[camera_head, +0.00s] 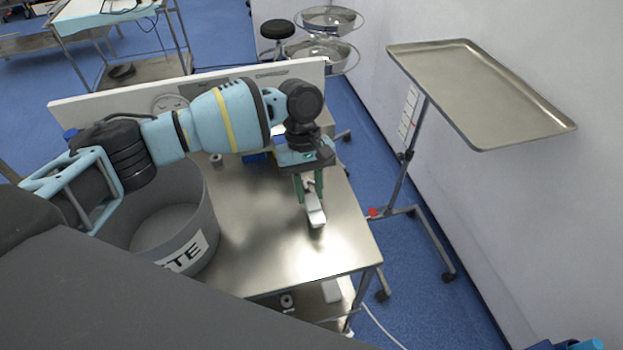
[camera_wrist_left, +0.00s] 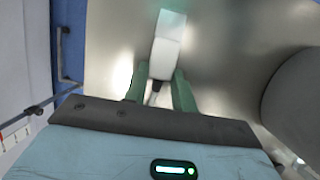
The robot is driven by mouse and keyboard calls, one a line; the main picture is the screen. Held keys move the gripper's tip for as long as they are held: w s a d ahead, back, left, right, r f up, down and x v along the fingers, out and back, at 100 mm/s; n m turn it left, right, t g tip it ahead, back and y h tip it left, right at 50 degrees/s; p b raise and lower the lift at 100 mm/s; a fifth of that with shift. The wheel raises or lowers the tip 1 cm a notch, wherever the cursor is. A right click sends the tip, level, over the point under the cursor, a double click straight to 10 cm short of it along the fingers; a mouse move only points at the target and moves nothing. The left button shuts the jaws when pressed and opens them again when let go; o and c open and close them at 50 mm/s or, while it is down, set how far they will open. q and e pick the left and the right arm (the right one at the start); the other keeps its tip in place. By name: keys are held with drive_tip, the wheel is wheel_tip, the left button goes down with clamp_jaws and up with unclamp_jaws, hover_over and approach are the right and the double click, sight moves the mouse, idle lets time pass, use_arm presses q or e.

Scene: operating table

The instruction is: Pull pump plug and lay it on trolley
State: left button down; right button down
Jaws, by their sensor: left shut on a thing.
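My left gripper (camera_head: 311,193) points down over the steel trolley top (camera_head: 265,255), near its right side. It is shut on the white plug (camera_head: 315,212), whose pale body sticks out beyond the green fingers. In the left wrist view the plug (camera_wrist_left: 167,42) extends away from between the fingertips (camera_wrist_left: 160,92), with a dark end between them. I cannot tell whether the plug touches the trolley top or hangs just above it. My right gripper is not in view.
A grey waste bin (camera_head: 205,225) stands on the trolley's left part. A pale upright panel (camera_head: 95,103) with a socket runs along the back. A steel tray stand (camera_head: 480,92) is at the right. The trolley's front middle is clear.

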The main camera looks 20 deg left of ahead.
use_arm(q)
drive_tip(key=shift+f, duration=0.35)
drive_tip(key=c, duration=1.1)
unclamp_jaws()
drive_tip(key=shift+o, duration=0.2)
drive_tip(key=v, duration=0.8)
drive_tip(key=shift+s+f, duration=0.1)
drive_tip(key=shift+s, duration=0.05)
